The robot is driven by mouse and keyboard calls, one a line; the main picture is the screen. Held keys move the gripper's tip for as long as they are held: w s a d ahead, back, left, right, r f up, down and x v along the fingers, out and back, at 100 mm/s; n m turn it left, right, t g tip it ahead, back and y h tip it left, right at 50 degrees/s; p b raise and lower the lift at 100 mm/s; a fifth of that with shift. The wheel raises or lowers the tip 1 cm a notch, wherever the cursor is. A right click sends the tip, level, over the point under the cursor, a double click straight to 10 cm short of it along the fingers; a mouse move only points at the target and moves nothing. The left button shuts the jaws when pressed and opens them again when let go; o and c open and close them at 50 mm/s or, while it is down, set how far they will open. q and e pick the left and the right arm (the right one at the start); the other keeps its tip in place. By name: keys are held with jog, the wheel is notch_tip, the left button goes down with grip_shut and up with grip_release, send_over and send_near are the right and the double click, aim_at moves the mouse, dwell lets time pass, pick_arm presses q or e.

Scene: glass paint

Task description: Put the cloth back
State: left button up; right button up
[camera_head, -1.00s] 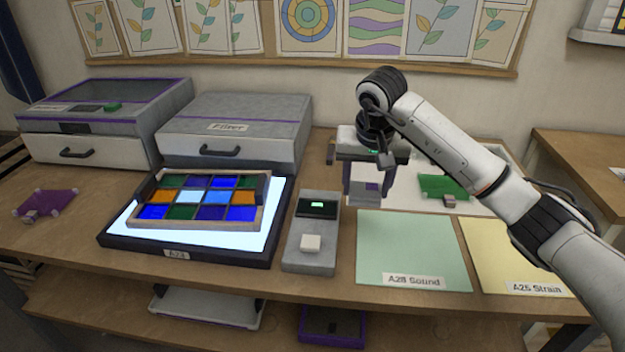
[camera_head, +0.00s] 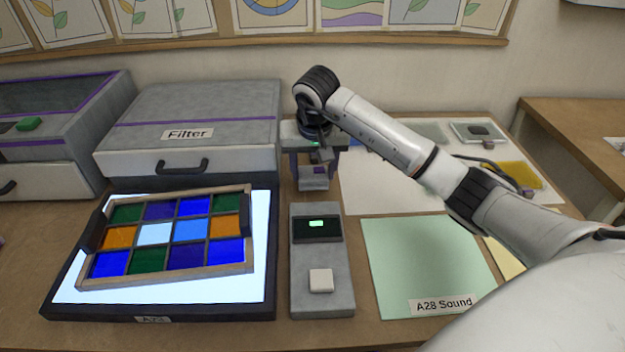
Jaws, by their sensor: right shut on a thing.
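My right gripper (camera_head: 313,180) points down just behind the grey device with the small green display (camera_head: 318,229). Its fingers are shut on a small pale grey thing with a purple patch (camera_head: 314,171); I cannot tell whether this is the cloth. A yellow sheet-like piece (camera_head: 508,174) with a small block on it lies on the white mat (camera_head: 380,195) at the right, partly behind my right arm. My left gripper is not in view.
A lit panel (camera_head: 260,285) bearing a framed coloured-glass grid (camera_head: 170,235) stands at the left. Behind it is a grey drawer box labelled Filter (camera_head: 190,110). A green sheet labelled A28 Sound (camera_head: 425,260) lies right of the device.

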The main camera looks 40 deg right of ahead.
aim_at(313, 177)
jog(key=shift+f, duration=1.85)
jog(key=o, duration=1)
jog(key=shift+r, duration=0.1)
jog(key=v, duration=1.2)
